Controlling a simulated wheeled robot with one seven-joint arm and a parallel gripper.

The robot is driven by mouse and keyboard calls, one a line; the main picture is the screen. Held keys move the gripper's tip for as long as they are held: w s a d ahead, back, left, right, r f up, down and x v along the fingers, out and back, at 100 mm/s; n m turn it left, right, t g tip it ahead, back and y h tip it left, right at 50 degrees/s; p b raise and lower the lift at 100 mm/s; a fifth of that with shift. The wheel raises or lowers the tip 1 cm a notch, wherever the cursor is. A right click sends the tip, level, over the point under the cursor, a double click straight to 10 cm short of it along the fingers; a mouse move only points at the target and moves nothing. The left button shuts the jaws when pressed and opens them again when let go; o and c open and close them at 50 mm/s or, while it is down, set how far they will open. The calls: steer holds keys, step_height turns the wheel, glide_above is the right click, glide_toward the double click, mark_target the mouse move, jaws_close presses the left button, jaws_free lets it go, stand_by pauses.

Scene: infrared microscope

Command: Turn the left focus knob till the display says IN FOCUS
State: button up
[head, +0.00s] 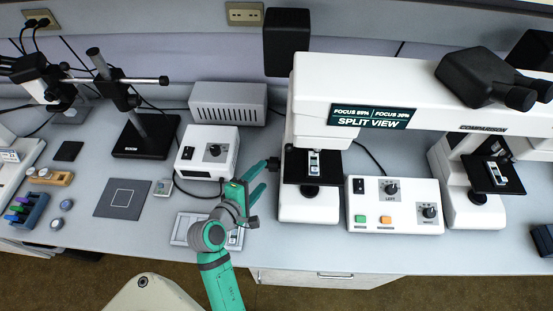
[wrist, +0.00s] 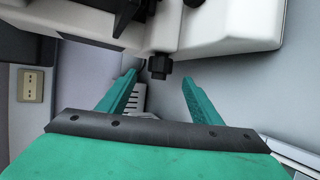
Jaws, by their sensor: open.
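The left focus knob (head: 273,164) is a small black knob on the left side of the white microscope's left column. In the wrist view the knob (wrist: 159,66) sits ahead, between and just beyond the two green fingertips. My gripper (head: 254,185) is open and empty, just left of and in front of the knob; I see no contact. The gripper's fingers also show spread apart in the wrist view (wrist: 158,75).
A white control box (head: 395,205) with knobs and buttons stands right of the left column. A white box with a dial (head: 207,152) and a grey vented box (head: 228,102) stand behind my gripper. A flat pale tray (head: 181,229) lies beneath my arm.

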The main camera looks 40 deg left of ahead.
mark_target(272, 165)
steer(key=x, duration=0.8)
steer(key=shift+w+a, duration=0.25)
steer(key=shift+w, duration=0.05)
steer(key=shift+w+d+f, duration=0.2)
steer(key=shift+w, duration=0.15)
steer(key=shift+s, duration=0.1)
steer(key=c, duration=1.1)
